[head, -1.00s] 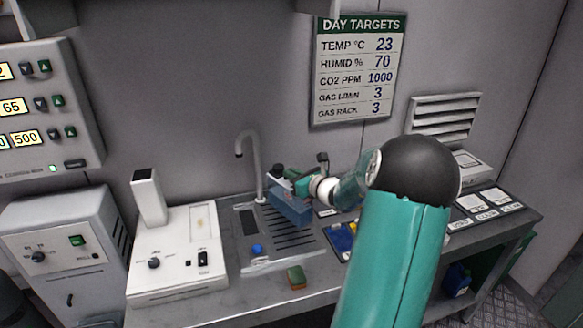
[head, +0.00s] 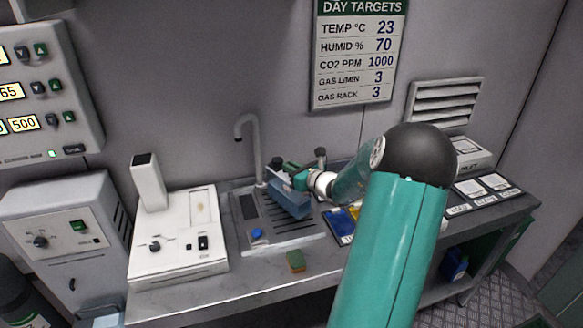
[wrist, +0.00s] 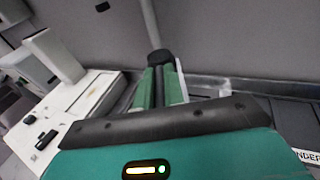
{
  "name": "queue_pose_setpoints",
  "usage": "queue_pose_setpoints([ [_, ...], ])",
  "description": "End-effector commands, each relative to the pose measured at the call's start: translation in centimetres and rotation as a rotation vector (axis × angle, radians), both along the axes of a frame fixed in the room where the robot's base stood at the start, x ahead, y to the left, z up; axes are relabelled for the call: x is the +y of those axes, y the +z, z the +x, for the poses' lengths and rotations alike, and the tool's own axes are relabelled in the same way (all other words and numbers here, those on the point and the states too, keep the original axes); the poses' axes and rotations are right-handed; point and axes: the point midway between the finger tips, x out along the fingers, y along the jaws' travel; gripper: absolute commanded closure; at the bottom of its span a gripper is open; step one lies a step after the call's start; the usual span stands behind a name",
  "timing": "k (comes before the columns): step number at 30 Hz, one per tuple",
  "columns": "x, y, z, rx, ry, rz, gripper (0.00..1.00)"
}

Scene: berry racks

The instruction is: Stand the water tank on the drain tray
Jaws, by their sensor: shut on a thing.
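The water tank (head: 290,202) is a translucent blue box in the head view. It is over the right part of the drain tray (head: 281,239), a grey slotted metal tray set in the bench. The tank looks tilted, and I cannot tell whether its base touches the tray. My gripper (head: 284,179) is shut on the upper part of the tank. In the wrist view its green fingers (wrist: 160,88) are close together, with a dark round piece at their tips. Most of the tank is hidden there.
A tap (head: 252,150) stands just behind the tray. A blue cap (head: 256,232) lies at the tray's front left. A white instrument (head: 178,262) is to the left, a green and brown sponge (head: 295,261) in front, and blue and yellow items (head: 342,222) to the right.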

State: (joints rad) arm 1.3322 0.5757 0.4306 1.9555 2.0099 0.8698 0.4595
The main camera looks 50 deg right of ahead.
Motion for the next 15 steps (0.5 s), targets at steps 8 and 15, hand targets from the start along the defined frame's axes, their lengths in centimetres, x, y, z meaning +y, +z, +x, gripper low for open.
queue_pose_setpoints([
  [8,-0.03,-0.33,0.04,-0.003,0.0,0.0,1.0],
  [15,-0.03,-0.73,0.04,-0.003,0.0,0.0,1.0],
])
